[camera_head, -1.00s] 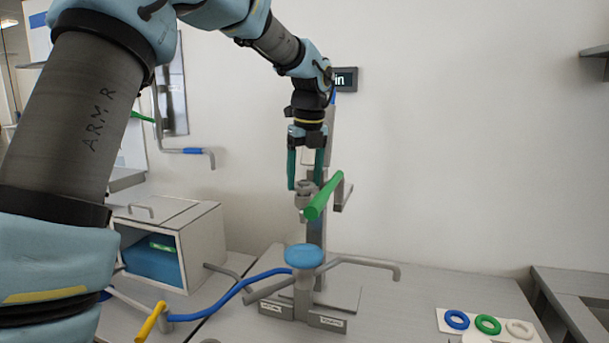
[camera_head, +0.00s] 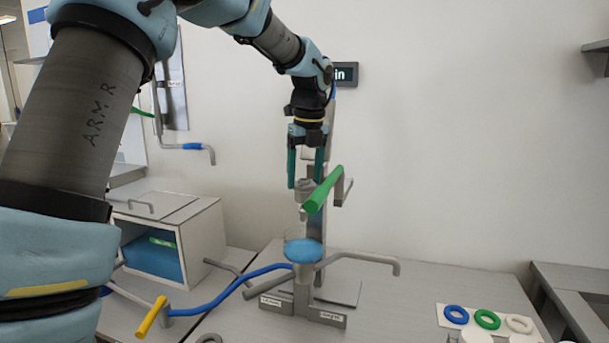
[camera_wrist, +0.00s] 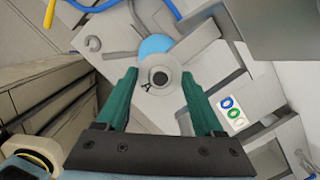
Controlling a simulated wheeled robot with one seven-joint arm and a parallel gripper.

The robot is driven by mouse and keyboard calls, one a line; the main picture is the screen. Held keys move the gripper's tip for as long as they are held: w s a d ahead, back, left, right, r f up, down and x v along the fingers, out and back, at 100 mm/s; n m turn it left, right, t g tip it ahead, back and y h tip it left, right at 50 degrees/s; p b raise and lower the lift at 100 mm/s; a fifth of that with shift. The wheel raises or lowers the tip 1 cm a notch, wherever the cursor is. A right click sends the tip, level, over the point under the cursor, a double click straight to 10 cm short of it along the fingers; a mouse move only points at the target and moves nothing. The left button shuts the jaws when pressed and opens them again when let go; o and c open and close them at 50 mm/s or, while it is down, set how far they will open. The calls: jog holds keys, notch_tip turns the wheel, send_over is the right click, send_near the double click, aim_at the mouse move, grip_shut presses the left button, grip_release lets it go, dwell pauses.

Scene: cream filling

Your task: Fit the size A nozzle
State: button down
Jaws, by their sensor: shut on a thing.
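My gripper (camera_head: 305,182) points down beside the upright stand, its two green fingers on either side of a grey round part. This part, apparently the nozzle (camera_head: 303,188), also shows from above between the fingertips in the wrist view (camera_wrist: 145,84). It has a dark round centre and a letter A on its rim. A green handle (camera_head: 323,190) crosses just in front of it at the right. Below stands a round blue-topped piece (camera_head: 303,251) on the grey stand, apart from the nozzle. It shows as a blue disc in the wrist view (camera_wrist: 155,45), partly covered.
A blue lever (camera_head: 225,296) and a grey lever (camera_head: 365,258) reach out from the stand. A yellow-handled lever (camera_head: 151,316) is at the front left. An open box (camera_head: 200,240) with blue contents stands left. Blue, green and white rings (camera_head: 487,320) lie right.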

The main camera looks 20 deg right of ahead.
jog(key=shift+f, duration=0.1)
grip_release()
notch_tip(320, 180, up, 3)
jog(key=p, duration=0.3)
jog(key=shift+r, duration=2)
